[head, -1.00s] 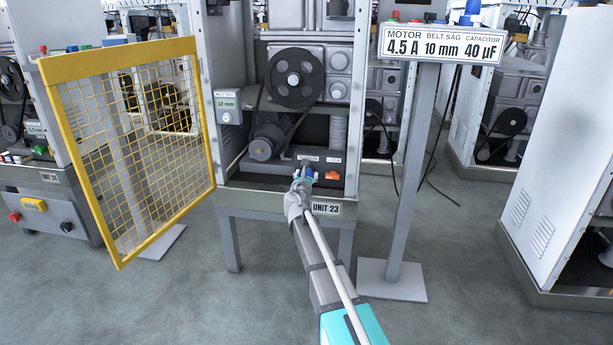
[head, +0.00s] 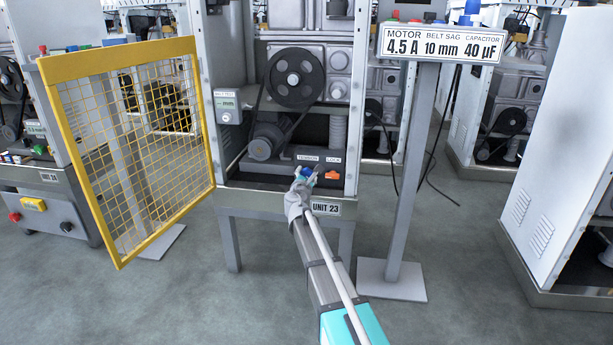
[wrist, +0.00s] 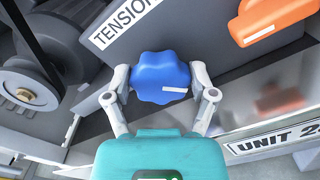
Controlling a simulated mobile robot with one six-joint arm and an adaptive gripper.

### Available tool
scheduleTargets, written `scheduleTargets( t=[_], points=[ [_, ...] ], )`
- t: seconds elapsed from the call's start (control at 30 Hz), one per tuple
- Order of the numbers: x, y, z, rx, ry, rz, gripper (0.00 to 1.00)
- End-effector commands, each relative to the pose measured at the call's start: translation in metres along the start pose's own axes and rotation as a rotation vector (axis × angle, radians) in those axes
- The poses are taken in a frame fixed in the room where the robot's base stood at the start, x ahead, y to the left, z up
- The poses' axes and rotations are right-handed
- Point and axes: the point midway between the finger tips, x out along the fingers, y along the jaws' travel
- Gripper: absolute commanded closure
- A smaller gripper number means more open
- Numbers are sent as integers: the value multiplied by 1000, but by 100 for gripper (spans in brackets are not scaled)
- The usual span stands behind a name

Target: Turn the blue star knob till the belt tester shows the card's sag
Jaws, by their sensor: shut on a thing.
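The blue star knob (wrist: 160,78) sits beside the TENSION label (wrist: 122,20) in the wrist view, with a white mark on its lower right. It also shows in the head view (head: 306,172), partly covered. My gripper (wrist: 161,95) is shut on the knob, one finger on each side. The card (head: 442,46) reads BELT SAG 10 mm, between 4.5 A and 40 µF.
An orange LOCK lever (head: 332,174) is just right of the knob and looms close in the wrist view. The belt and black pulley (head: 295,78) stand above. A yellow mesh guard (head: 130,150) swings open at left. The card's post (head: 411,170) stands right of my arm.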

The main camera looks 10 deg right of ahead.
Motion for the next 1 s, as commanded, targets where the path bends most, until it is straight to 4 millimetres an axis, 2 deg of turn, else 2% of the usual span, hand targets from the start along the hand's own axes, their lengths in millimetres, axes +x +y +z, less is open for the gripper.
scheduleTargets(
  t=[0.37,0.83,0.87,0.97,1.0],
  points=[
    [1,-1,0,181,0,0,75],
    [1,-1,0,199,0,0,74],
    [1,-1,0,199,0,0,21],
    [1,-1,0,198,0,0,3],
    [1,-1,0,198,0,0,0]
  ],
)
